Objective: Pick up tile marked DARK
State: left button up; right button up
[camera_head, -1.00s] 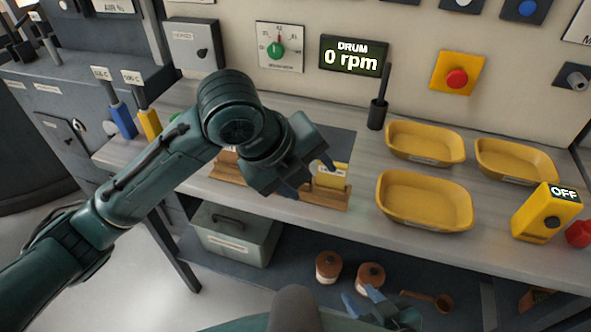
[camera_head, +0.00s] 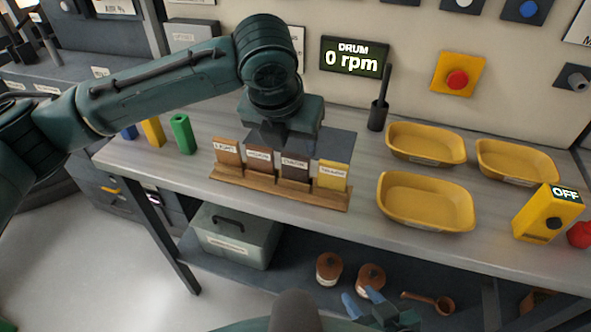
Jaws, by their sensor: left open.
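A row of upright tiles stands in a wooden rack (camera_head: 240,186) on the bench. The dark brown tile (camera_head: 294,172) is third from the left; its label is small and blurred, but looks like DARK. Left of it are an orange-brown tile marked LIGHT (camera_head: 228,153) and a brown tile (camera_head: 260,161); right of it is a yellow tile (camera_head: 332,178). My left gripper (camera_head: 282,148) points down, open and empty, just behind and above the two middle tiles. My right gripper (camera_head: 366,304) shows at the bottom edge, low in front of the bench; its jaw gap is unclear.
Yellow trays (camera_head: 425,222) lie right of the rack. A black stick in a holder (camera_head: 377,114) stands behind. Green (camera_head: 184,134) and yellow (camera_head: 152,132) blocks stand at left. A yellow box marked OFF (camera_head: 545,215) is far right. Jars (camera_head: 329,268) sit on the shelf below.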

aim_at(295, 155)
pick_arm(q)
jog(key=x, duration=0.5)
jog(key=shift+w+d+f, duration=0.1)
jog(key=shift+w+f, duration=0.2)
jog(key=shift+w, duration=0.1)
jog(key=shift+c, duration=0.6)
jog(key=c, duration=0.8)
jog(key=shift+r, duration=0.1)
jog(key=shift+c, duration=0.2)
